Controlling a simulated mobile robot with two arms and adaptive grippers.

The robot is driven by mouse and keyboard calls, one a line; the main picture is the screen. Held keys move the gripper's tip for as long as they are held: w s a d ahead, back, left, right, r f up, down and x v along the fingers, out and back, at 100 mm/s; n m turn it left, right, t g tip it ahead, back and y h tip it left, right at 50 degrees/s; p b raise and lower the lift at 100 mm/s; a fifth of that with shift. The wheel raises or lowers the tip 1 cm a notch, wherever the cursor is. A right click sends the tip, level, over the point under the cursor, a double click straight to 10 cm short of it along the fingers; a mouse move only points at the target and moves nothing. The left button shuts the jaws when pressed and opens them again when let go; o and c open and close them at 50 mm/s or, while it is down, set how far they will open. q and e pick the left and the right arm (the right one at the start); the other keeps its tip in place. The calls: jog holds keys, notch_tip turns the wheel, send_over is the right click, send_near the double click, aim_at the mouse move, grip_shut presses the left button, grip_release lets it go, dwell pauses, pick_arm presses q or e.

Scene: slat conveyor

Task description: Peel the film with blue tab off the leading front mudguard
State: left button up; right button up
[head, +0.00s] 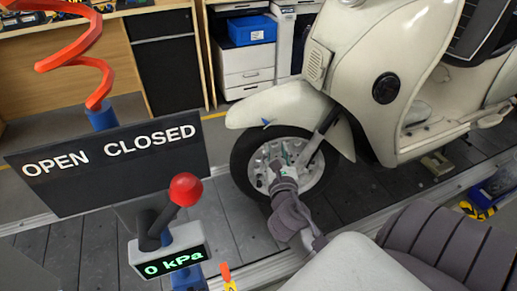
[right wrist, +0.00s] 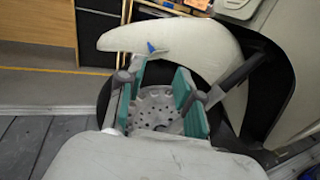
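The cream front mudguard (head: 290,105) curves over the scooter's front wheel (head: 245,165). A small blue tab (head: 265,122) sticks out from its side near the lower front edge. The film itself cannot be told apart from the cream surface. In the right wrist view the tab (right wrist: 151,47) stands on the mudguard (right wrist: 190,38), beyond the fingertips. My right gripper (head: 282,163) is in front of the wheel hub, below the tab. Its teal-padded fingers are apart and empty in the right wrist view (right wrist: 162,80). My left gripper is not in view.
A black OPEN/CLOSED sign (head: 105,165), a red-knobbed lever (head: 186,188) and a 0 kPa display (head: 174,263) stand at left. A red spiral hose (head: 75,60) hangs above them. The scooter body (head: 375,90) stands at right on the slat conveyor (head: 65,250).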

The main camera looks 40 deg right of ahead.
send_near(270, 114)
jog(key=x, duration=0.6)
jog(key=shift+w+d+p, duration=0.2)
jog(key=shift+w+p, duration=0.05)
jog(key=shift+p, duration=0.05)
jog(key=shift+r, duration=0.1)
jog(key=shift+c, duration=0.3)
grip_shut()
